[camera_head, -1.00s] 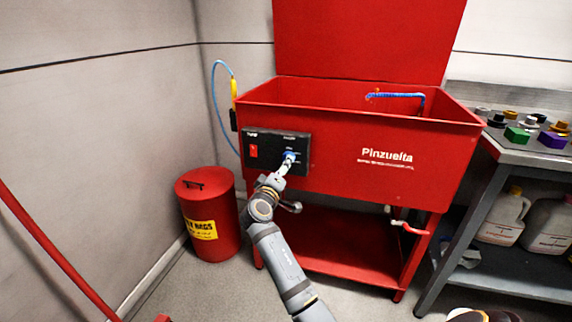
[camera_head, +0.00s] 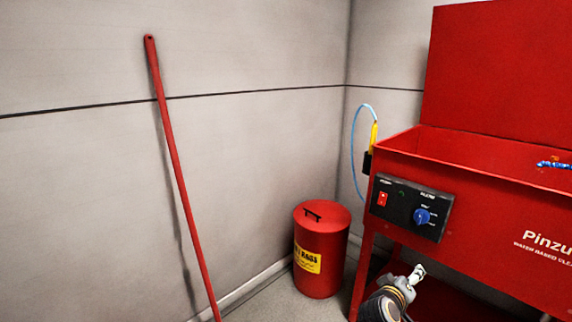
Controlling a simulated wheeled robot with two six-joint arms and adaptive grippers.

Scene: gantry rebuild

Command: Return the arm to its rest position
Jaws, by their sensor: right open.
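My right gripper (camera_head: 417,273) shows at the bottom, right of centre, in front of the red parts washer (camera_head: 480,225). It is open and empty, below the black control panel (camera_head: 408,207) and apart from the blue knob (camera_head: 422,216). Part of my right wrist shows below it; the rest of that arm is out of the picture. The panel also carries a red switch (camera_head: 382,199). My left gripper is not in view.
A red rag bin (camera_head: 321,250) stands in the corner, left of the washer. A red pole (camera_head: 178,175) leans on the left wall. A blue hose with a yellow handle (camera_head: 374,136) hangs beside the washer. Little floor shows between bin and washer.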

